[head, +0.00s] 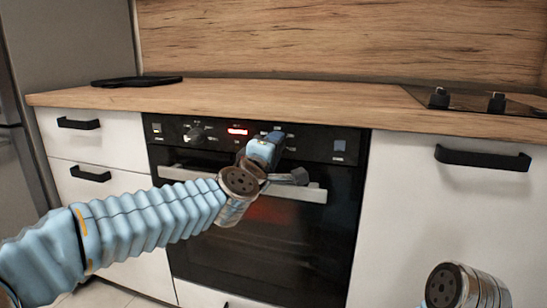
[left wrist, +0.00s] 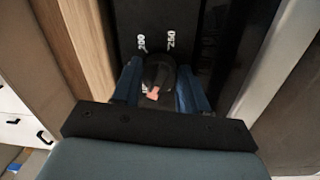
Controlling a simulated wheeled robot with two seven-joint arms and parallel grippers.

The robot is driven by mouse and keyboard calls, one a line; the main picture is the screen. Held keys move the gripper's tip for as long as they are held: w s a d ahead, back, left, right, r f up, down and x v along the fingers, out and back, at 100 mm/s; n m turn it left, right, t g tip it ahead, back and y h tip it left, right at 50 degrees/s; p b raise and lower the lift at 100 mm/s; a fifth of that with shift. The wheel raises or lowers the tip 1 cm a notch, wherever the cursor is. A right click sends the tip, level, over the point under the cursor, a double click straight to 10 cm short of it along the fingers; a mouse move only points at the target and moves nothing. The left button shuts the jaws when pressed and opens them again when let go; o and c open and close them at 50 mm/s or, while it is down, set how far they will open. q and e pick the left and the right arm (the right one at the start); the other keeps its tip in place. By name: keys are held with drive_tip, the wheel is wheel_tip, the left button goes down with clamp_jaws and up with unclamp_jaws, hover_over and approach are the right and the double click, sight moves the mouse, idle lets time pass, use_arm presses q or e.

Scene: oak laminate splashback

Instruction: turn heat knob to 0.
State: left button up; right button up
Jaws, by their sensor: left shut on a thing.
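The heat knob (left wrist: 158,70) is dark and rounded, with a pinkish-red pointer mark. In the left wrist view it sits between the two blue fingers of my left gripper (left wrist: 159,86), which is shut on it. White numbers, seemingly 200 and 250, are printed on the black panel just beyond the knob. In the head view my left gripper (head: 270,140) is at the right part of the oven's control panel (head: 312,144) and hides the knob. The knob's exact setting cannot be read. My right gripper is out of view; only part of my right arm shows at bottom right.
Another knob (head: 194,133) and a lit red display (head: 238,131) are left of my gripper. The oven handle (head: 310,193) runs below it. The wooden worktop (head: 300,98) lies above, with a hob (head: 470,101) at right and a black tray (head: 137,81) at left.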

use_arm(q)
drive_tip(key=shift+n+y+b, duration=0.3)
drive_tip(key=shift+n+b, duration=1.25)
drive_tip(key=shift+n, duration=2.95)
drive_tip(key=o, duration=1.1)
drive_tip(key=shift+c, duration=0.2)
drive_tip(key=shift+r, duration=0.1)
drive_tip(key=v, duration=1.3)
drive_tip(key=shift+s, duration=0.4)
